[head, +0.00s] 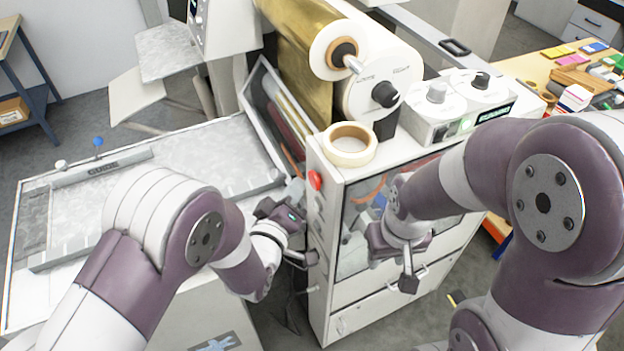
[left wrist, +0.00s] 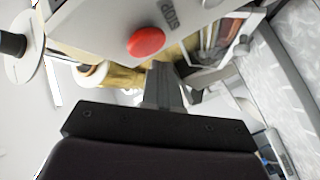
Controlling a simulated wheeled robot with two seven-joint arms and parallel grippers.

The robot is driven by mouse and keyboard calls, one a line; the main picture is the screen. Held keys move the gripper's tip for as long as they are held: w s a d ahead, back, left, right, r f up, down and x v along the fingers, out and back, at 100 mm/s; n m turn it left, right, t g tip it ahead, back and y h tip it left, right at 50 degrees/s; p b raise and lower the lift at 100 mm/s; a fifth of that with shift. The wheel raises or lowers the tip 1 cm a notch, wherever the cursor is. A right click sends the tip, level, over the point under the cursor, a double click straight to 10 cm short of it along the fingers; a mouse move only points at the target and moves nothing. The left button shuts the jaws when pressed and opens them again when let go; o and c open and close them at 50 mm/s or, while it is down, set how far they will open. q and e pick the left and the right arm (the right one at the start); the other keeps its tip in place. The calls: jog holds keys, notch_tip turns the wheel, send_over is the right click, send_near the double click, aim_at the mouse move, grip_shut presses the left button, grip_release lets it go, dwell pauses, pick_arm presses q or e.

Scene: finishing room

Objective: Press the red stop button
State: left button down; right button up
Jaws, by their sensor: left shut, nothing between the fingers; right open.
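The red stop button (head: 315,180) sits on the upper narrow side panel of the white machine cabinet (head: 345,325). In the left wrist view the red button (left wrist: 146,41) is round, domed and fully visible, beside the printed word STOP. My left gripper (head: 296,190) is just left of the button in the head view. Its closed grey fingers (left wrist: 166,80) appear below and slightly right of the button in the wrist view, apart from it in the picture, with nothing held. My right gripper (head: 407,270) is open and empty in front of the cabinet's glazed front.
A tape roll (head: 349,145) lies on the cabinet top, near a gold foil roll (head: 300,45) and a control box with knobs (head: 460,100). A flat machine bed (head: 190,155) extends left. A cluttered wooden table (head: 540,65) stands at the back right.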

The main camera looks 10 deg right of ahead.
pick_arm(q)
jog(key=shift+d, duration=0.15)
jog(key=shift+w+d, duration=0.1)
jog(key=shift+d, duration=0.2)
jog(key=shift+w+d+b, duration=0.15)
jog(key=shift+d+b, duration=0.2)
jog(key=shift+b, duration=0.1)
dwell(0.8)
jog(key=shift+a, duration=0.15)
jog(key=shift+s+a, duration=0.25)
jog(key=shift+a, duration=0.35)
jog(key=shift+a, duration=0.1)
jog(key=a, duration=0.1)
jog(key=s+a, duration=0.1)
jog(key=a, duration=0.2)
jog(key=shift+s+a, duration=0.3)
dwell(0.7)
